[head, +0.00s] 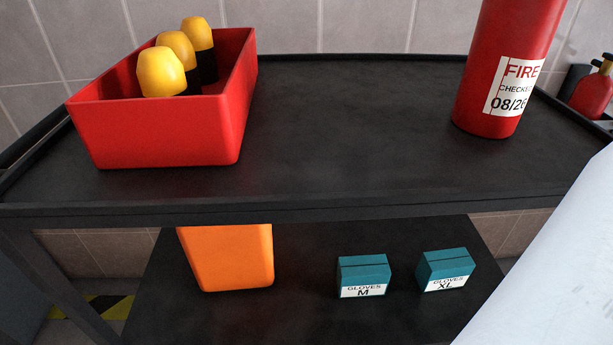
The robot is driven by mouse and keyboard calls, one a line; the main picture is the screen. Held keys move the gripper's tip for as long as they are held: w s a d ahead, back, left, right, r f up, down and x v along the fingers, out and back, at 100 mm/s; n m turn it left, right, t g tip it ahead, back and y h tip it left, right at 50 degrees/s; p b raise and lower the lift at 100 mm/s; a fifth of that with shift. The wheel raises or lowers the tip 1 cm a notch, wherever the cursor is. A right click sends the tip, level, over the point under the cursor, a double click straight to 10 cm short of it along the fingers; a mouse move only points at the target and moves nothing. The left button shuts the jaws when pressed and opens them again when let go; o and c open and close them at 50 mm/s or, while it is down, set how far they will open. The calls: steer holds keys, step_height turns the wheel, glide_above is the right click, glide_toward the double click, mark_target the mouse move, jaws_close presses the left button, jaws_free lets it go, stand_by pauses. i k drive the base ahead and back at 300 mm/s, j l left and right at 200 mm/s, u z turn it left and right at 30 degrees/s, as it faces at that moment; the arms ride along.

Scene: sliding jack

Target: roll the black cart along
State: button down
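The black cart (330,130) fills most of the head view, close in front of me. It has a flat top shelf with a low raised rim and a lower shelf (310,310) below. A leg shows at the lower left; the cart's wheels and any handle are out of view. My gripper is not in view. A pale surface at the right edge covers part of the cart's right front, and I cannot tell what it is.
On the top shelf stand a red bin (165,135) with yellow-topped bottles (162,72) and a red fire extinguisher (500,70). Below are an orange bin (228,258) and two teal glove boxes (363,272). A tiled wall (345,27) stands behind. Yellow-black floor marking (100,306) shows lower left.

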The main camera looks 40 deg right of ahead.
mark_target(354, 155)
steer(key=k+j+z, duration=0.25)
steer(key=z, duration=0.15)
steer(key=k+j+z, duration=0.45)
steer(key=k+z, duration=0.15)
steer(key=z, duration=0.15)
steer(key=i+j+u, duration=0.25)
steer(key=i+j, duration=0.5)
steer(key=j, duration=0.35)
steer(key=i+j+u, duration=0.3)
steer(key=i+j, duration=0.5)
steer(key=j, duration=0.2)
